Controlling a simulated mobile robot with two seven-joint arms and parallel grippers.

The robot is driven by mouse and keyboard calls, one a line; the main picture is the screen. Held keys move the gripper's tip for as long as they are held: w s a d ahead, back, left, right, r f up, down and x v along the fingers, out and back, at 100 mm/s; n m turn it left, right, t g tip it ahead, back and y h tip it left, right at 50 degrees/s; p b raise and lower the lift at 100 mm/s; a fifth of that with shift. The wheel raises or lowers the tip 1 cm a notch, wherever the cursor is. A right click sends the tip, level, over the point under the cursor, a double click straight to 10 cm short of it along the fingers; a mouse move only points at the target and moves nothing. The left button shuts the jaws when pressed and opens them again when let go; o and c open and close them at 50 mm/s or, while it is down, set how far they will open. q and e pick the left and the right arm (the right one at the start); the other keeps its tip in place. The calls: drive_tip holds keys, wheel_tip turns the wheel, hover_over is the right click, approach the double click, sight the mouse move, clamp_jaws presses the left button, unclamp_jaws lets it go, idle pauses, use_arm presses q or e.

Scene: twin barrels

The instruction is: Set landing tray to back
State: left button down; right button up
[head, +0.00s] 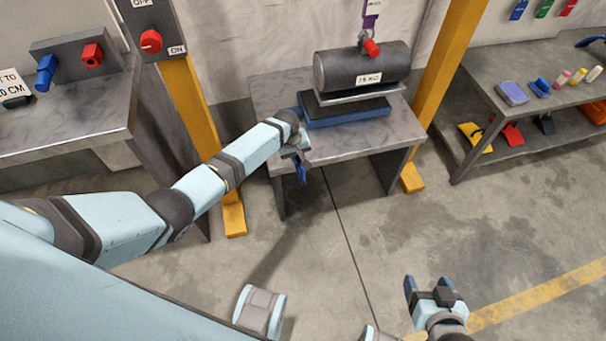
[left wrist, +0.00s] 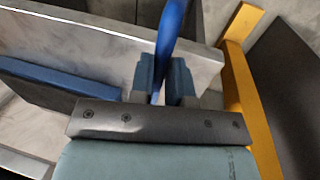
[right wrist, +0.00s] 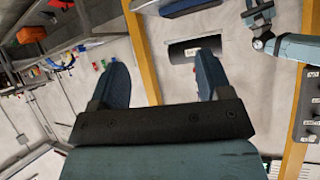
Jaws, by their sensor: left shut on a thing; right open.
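The blue landing tray (head: 345,116) with a dark top lies on a grey metal table (head: 372,142), under a dark barrel. It also shows in the left wrist view (left wrist: 62,75), left of the gripper. My left gripper (head: 300,158) is at the table's front left, shut on a narrow blue bar (head: 301,174). The bar runs up between the fingers in the left wrist view (left wrist: 172,30). I cannot tell whether it joins the tray. My right gripper (head: 429,285) is open and empty above the floor at the front right.
The barrel (head: 335,70) is just above a pale plate (head: 352,96), beneath a purple strap (head: 371,18) with a red-tipped fitting. Yellow posts (head: 203,120) (head: 445,70) flank the table. Benches stand left (head: 75,110) and right (head: 550,110). The front floor is clear.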

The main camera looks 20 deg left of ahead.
use_arm(q)
drive_tip(key=w+a+b, duration=0.2)
drive_tip(key=w, duration=0.1)
drive_tip(key=w+a+b, duration=0.2)
drive_tip(key=w, duration=0.1)
drive_tip(key=w+a+b, duration=0.2)
drive_tip(key=w+b, duration=0.1)
drive_tip(key=w, duration=0.1)
drive_tip(key=shift+a+f, duration=0.2)
drive_tip(key=shift+a, duration=0.15)
drive_tip(key=shift+w+a+r, duration=0.15)
drive_tip(key=shift+w+a, duration=0.15)
drive_tip(key=shift+w, duration=0.1)
drive_tip(key=shift+w+a+r, duration=0.15)
drive_tip(key=shift+r, duration=0.15)
use_arm(e)
drive_tip(key=shift+w+a+f+t+y, duration=0.2)
drive_tip(key=shift+a+f+t+y, duration=0.25)
drive_tip(key=shift+a+f, duration=0.2)
